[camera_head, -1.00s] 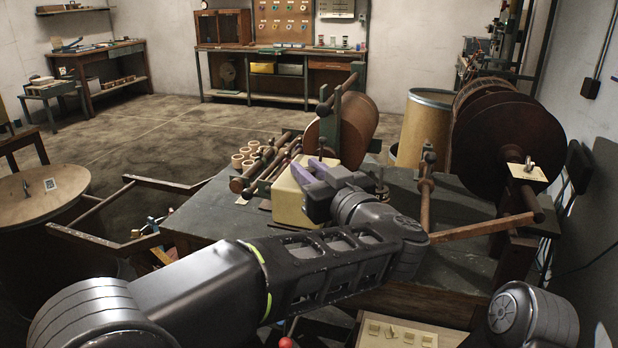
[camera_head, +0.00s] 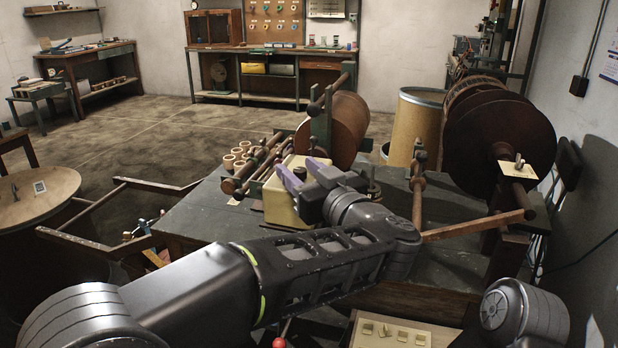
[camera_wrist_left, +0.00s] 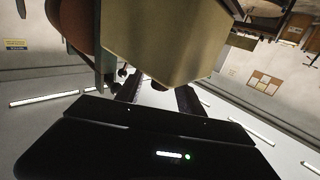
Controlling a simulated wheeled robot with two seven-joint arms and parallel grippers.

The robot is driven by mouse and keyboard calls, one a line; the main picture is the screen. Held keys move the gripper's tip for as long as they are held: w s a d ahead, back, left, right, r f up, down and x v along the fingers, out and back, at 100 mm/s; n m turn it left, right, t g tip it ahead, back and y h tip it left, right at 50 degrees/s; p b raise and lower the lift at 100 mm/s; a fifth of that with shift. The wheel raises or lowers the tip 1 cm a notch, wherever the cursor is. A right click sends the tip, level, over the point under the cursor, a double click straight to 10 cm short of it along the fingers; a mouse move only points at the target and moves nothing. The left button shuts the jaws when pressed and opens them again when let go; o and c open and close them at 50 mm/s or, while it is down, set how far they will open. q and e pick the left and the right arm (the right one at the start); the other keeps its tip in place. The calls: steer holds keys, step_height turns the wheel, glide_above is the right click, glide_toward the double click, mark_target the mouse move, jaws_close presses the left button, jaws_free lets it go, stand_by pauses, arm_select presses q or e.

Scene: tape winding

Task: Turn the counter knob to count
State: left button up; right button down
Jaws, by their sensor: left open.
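The cream counter box (camera_head: 281,203) stands on the dark worktable (camera_head: 205,222). In the left wrist view the counter box (camera_wrist_left: 175,40) fills the top middle, beyond the two dark fingers of my left gripper (camera_wrist_left: 158,95). A small dark shape shows between the fingers at the box's edge; I cannot tell if it is the knob. Whether the gripper touches anything is unclear. My right gripper is out of view.
A brown roll (camera_head: 350,120) stands behind the box, and several small tan rings (camera_head: 236,160) lie left of it. A large dark reel (camera_head: 500,140) and a wooden post (camera_head: 417,195) are at the right. A tan drum (camera_head: 415,125) stands behind.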

mark_target(304, 173)
arm_select(q)
steer(key=v, duration=0.6)
steer(key=shift+d, duration=0.1)
steer(key=shift+s+d, duration=0.25)
steer(key=shift+s, duration=0.45)
steer(key=shift+w, duration=0.1)
